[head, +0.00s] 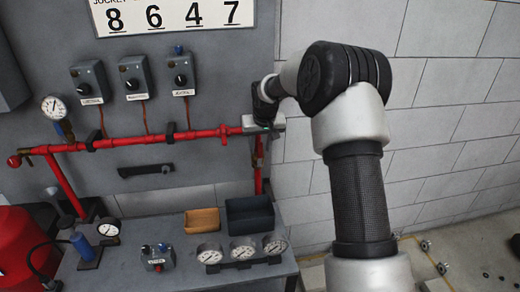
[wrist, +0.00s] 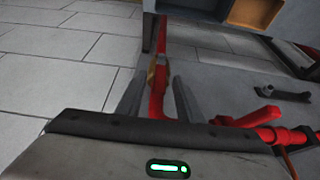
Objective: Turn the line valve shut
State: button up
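The red pipe line (head: 180,138) runs across the grey panel and turns down at its right end as a red vertical pipe (head: 258,172). My gripper (head: 264,128) is at that right end; its fingers are mostly hidden in the head view. In the wrist view my gripper (wrist: 158,82) is open, one finger on each side of a red part (wrist: 157,102) with a brass-coloured fitting (wrist: 151,76). Contact cannot be told. A red lever-like piece (wrist: 262,116) sticks out from the pipe to the right. Which piece is the line valve's handle is unclear.
A bench below the pipe holds an orange tray (head: 202,221), a dark blue tray (head: 232,217) and several gauges (head: 243,250). A black bar handle (head: 146,169) sits on the panel under the pipe. Three knob boxes (head: 134,77) hang above.

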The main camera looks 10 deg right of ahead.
aim_at(260, 155)
jog(key=shift+x, duration=1.2)
grip_shut()
jog(key=shift+a+f+b, duration=0.2)
jog(key=shift+a+b, duration=0.1)
jog(key=shift+b, duration=0.1)
jog(key=shift+a+r+h+b, duration=0.2)
jog(key=shift+h+b, duration=0.2)
jog(key=shift+h, duration=0.3)
grip_release()
